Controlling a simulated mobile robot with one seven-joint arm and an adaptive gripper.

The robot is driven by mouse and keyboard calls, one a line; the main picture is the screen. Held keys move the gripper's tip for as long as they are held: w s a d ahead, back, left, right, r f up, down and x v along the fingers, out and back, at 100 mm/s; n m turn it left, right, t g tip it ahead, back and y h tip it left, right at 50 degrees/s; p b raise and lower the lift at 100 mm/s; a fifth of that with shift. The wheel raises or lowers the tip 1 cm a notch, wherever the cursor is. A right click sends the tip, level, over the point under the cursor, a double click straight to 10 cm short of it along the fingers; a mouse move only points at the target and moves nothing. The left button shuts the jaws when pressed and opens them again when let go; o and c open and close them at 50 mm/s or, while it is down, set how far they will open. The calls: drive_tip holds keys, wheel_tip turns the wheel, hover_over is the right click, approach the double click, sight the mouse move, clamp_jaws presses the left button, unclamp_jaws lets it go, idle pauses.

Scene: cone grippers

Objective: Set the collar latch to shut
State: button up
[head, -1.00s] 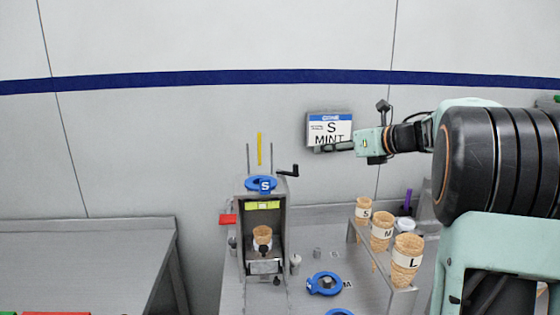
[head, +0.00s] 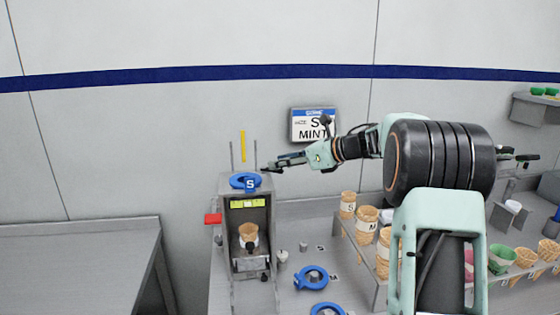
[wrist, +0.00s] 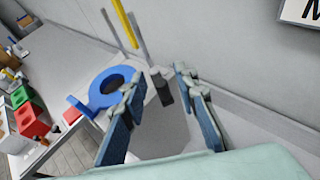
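The blue collar ring (head: 245,181) marked S lies on top of the grey press stand (head: 263,240). In the wrist view the blue ring (wrist: 103,101) shows left of centre, partly behind one finger. A dark latch handle with a grey knuckle (wrist: 163,90) stands at the ring's right side, between my fingers in the picture; I cannot tell if they touch it. My gripper (head: 270,167) is just right of the collar, at about its height. The wrist view shows my gripper (wrist: 159,82) open, fingers spread. In the head view the latch is hard to tell from my fingertips.
A cone (head: 249,231) sits inside the stand. A yellow upright strip (head: 243,146) and thin rods rise behind the collar. A red tab (head: 213,219) sticks out left. Spare blue rings (head: 312,278) and a cone rack (head: 376,272) are to the right. A sign (head: 313,125) hangs on the wall.

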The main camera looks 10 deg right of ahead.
drive_tip(key=shift+w+a+f, duration=0.15)
drive_tip(key=shift+w+a, duration=0.1)
drive_tip(key=shift+c, duration=0.6)
clamp_jaws()
